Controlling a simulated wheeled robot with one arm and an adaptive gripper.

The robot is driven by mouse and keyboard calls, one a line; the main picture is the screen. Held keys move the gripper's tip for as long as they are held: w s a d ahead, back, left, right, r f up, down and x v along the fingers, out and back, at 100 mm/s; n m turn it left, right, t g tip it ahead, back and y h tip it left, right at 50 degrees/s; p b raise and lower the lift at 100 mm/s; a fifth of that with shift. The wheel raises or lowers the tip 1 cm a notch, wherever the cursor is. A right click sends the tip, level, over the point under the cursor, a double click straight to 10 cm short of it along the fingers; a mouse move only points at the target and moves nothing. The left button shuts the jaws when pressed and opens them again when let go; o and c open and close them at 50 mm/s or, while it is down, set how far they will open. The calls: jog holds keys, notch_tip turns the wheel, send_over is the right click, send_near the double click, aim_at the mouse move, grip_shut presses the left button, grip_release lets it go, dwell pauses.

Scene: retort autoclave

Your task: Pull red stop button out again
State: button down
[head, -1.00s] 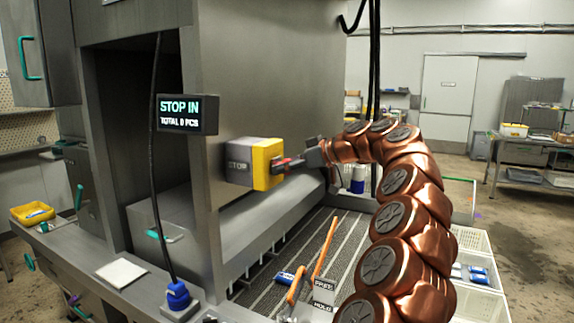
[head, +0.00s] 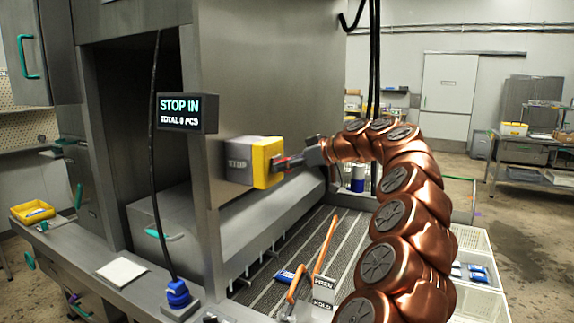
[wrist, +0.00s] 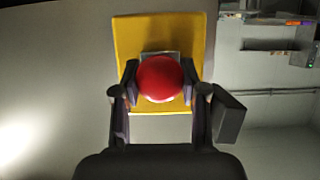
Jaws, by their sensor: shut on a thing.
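The red stop button (wrist: 165,79) is a round red head on the yellow face of the stop box (head: 266,163). The box has a grey body marked STOP and is fixed to the side of the steel machine. My gripper (head: 286,163) reaches it from the right. In the wrist view my gripper (wrist: 160,88) has one finger on each side of the red head and is shut on it. In the head view the fingers mostly hide the button. The display (head: 187,113) reads STOP IN and TOTAL 0 PCS.
Below the box are a dark ribbed conveyor (head: 262,290), an orange-handled tool (head: 326,245) and small signs (head: 323,283). A black cable (head: 156,200) hangs at the left down to a blue plug (head: 177,293). White crates (head: 480,300) stand at the right.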

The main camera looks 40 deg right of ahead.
jog(key=shift+s+f, duration=0.1)
jog(key=shift+s+d+b, duration=0.1)
jog(key=shift+b, duration=0.4)
jog(key=shift+s+d+b, duration=0.25)
jog(key=shift+s+b, duration=0.2)
jog(key=shift+s, duration=0.05)
jog(key=c, duration=0.6)
grip_release()
jog(key=shift+s, duration=0.1)
